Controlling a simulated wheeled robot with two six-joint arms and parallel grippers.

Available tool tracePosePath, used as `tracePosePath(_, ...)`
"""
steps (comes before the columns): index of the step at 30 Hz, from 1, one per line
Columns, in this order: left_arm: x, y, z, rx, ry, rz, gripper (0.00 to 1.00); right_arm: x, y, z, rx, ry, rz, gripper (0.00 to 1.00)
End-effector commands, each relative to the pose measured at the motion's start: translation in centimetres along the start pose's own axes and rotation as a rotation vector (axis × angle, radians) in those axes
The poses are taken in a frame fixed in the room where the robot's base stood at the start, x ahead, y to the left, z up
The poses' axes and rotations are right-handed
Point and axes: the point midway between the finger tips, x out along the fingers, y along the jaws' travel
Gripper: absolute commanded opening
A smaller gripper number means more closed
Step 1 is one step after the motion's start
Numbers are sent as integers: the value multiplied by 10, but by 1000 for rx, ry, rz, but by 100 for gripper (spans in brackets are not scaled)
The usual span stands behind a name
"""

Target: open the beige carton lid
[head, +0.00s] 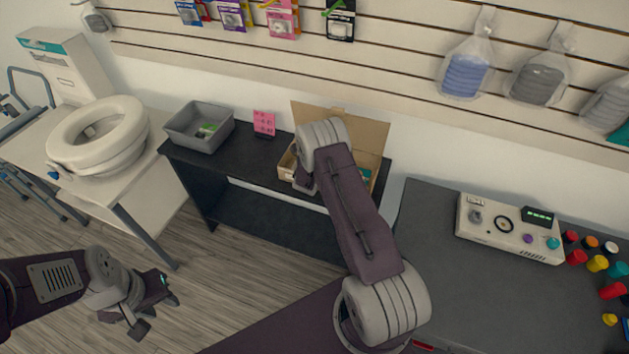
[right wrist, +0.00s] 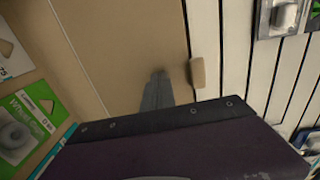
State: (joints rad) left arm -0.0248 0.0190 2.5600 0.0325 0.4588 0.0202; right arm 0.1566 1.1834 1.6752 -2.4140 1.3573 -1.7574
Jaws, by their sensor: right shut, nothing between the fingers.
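The beige carton (head: 288,163) stands on the black table against the wall, partly hidden behind my right arm. Its lid (head: 366,131) stands raised at the back, so the carton is open. In the right wrist view the lid's brown cardboard face (right wrist: 125,50) fills the upper middle, with a small tan tab (right wrist: 197,73) at its edge. My right gripper (right wrist: 157,88) is shut and empty in front of the lid; I cannot tell whether it touches. Its fingertips are hidden in the head view. My left gripper (head: 158,309) is open and empty, low over the floor.
Packaged goods (right wrist: 35,115) lie inside the carton. A grey bin (head: 199,129) and a pink sign (head: 264,123) stand left of it on the black table (head: 245,158). A control box (head: 508,228) and coloured caps sit on the right counter. Packages hang on the slatted wall behind.

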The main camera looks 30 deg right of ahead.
Motion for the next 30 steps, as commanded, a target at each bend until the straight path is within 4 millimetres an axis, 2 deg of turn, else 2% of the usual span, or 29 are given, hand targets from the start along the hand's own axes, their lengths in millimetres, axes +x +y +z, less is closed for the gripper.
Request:
tracePosePath(5, 1, 0, 0, 0, 0, 0, 36, 1, 1, 0, 0, 1, 0, 0)
tracePosePath(24, 24, 0, 2, 0, 0, 0, 36, 38, 1, 0, 0, 0, 0, 0)
tracePosePath(30, 23, 0, 2, 0, 0, 0, 36, 40, 0, 0, 0, 0, 0, 0)
